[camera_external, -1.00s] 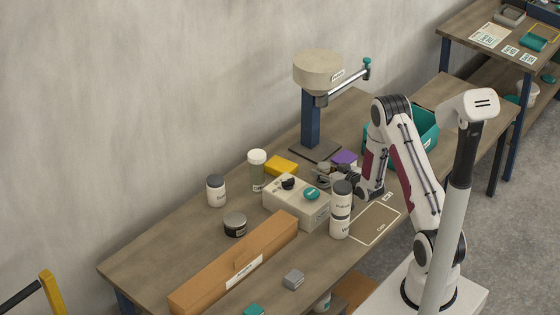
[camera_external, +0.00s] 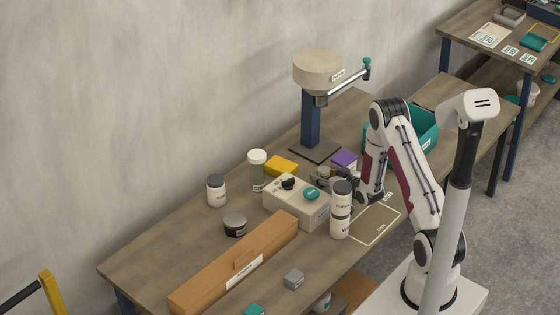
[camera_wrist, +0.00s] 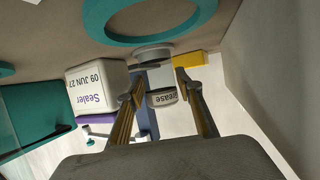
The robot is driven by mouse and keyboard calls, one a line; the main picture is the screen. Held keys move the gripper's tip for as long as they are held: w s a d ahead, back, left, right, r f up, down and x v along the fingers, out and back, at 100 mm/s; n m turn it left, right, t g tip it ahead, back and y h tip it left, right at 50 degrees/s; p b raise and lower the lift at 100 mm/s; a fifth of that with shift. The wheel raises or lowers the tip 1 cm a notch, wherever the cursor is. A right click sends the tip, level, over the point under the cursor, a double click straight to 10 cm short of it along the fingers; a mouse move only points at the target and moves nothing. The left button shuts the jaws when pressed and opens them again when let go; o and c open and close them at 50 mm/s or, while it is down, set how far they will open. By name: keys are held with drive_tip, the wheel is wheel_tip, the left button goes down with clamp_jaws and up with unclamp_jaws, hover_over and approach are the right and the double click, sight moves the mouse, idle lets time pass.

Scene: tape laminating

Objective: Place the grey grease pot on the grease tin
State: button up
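My gripper (camera_wrist: 160,76) has its two fingers on either side of a grey pot (camera_wrist: 163,97) whose label reads "Grease" upside down. The fingertips appear closed on it. In the external view, my gripper (camera_external: 338,180) and the small grey pot (camera_external: 322,173) are behind the beige box with the teal knob, partly hidden by the white canister. A paler grey round thing (camera_wrist: 152,54) lies just beyond the fingertips; it may be the grease tin. I cannot tell whether the pot touches it.
The white canister (camera_external: 341,212) stands close in front. A purple-topped box (camera_external: 344,158), labelled "Sealer" in the wrist view (camera_wrist: 97,88), and a yellow box (camera_external: 281,166) are nearby. The press column (camera_external: 311,118) rises behind.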

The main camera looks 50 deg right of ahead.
sight(329, 173)
drive_tip(key=shift+r, duration=0.2)
drive_tip(key=shift+v, duration=5.95)
drive_tip(key=shift+c, duration=0.3)
drive_tip(key=shift+w+d+f+n+t+y, duration=0.1)
drive_tip(key=shift+w+d+n+t+y, duration=0.1)
drive_tip(key=shift+w+d+n+y, duration=0.3)
drive_tip(key=shift+w+d+f+n+t+y, duration=0.1)
drive_tip(key=shift+w+d+n+t+y, duration=0.15)
drive_tip(key=shift+w+y, duration=0.45)
drive_tip(key=shift+w+d+f+n+y, duration=0.1)
drive_tip(key=shift+w+d+n+y, duration=0.35)
drive_tip(key=shift+d+n, duration=0.1)
drive_tip(key=shift+d+f+n+y, duration=0.2)
drive_tip(key=shift+d+n+y, duration=0.25)
drive_tip(key=shift+d+n, duration=0.05)
drive_tip(key=shift+w, duration=0.1)
drive_tip(key=shift+x, duration=1.25)
